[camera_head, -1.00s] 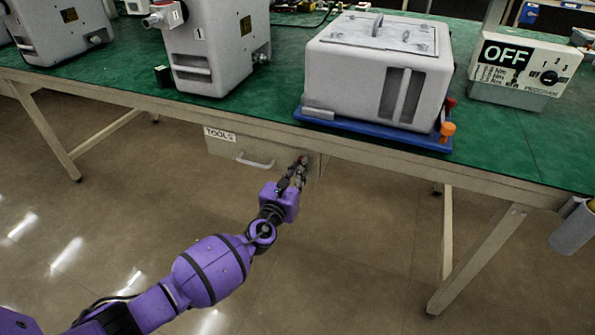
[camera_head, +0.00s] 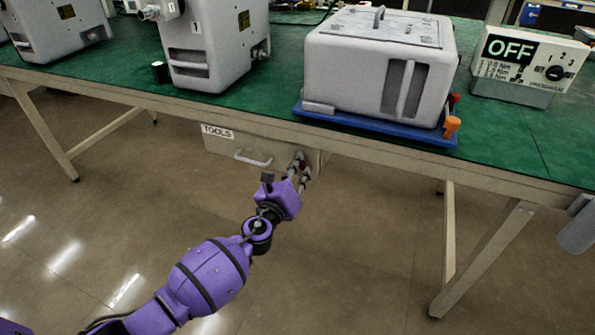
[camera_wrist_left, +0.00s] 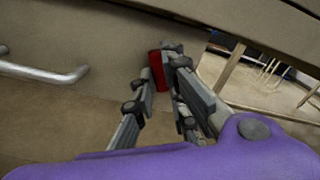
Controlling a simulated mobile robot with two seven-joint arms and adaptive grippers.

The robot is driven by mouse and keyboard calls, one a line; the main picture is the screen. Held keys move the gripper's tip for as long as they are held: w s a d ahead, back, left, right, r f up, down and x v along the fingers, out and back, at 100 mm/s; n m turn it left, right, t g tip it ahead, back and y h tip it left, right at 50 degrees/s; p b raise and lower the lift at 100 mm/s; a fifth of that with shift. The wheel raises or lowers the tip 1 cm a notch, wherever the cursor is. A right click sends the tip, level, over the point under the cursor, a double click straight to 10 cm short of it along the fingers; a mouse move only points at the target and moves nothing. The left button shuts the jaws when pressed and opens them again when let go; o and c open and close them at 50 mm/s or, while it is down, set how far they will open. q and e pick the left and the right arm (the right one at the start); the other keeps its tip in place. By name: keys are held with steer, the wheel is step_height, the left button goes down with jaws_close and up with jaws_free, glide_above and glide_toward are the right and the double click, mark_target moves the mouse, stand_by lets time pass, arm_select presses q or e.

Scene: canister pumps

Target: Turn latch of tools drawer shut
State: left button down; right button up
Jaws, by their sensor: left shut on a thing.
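The tools drawer (camera_head: 222,146) hangs under the green bench top, with a "TOOLS" label and a pale bar handle (camera_head: 253,160). It looks closed. My left gripper (camera_head: 300,168) is at the right end of the drawer front. In the left wrist view the gripper (camera_wrist_left: 160,95) has its fingers around a red latch (camera_wrist_left: 157,70), shut on it. The latch stands roughly upright with a slight tilt, and the fingers hide part of it. The drawer handle also shows at the left of the wrist view (camera_wrist_left: 45,74). My right gripper is not in view.
On the bench (camera_head: 140,92) stand grey pump housings (camera_head: 210,50), a large grey canister (camera_head: 375,75) on a blue tray (camera_head: 372,130), and a control box (camera_head: 520,60) reading OFF. A wooden bench leg (camera_head: 485,260) stands right of my arm. The floor before the drawer is open.

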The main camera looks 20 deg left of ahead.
arm_select(q)
steer(key=n, duration=1.2)
steer(key=shift+r+b, duration=0.1)
steer(key=shift+b, duration=0.2)
steer(key=shift+n, duration=0.3)
steer(key=c, duration=1.8)
jaws_free()
steer(key=shift+o, duration=0.2)
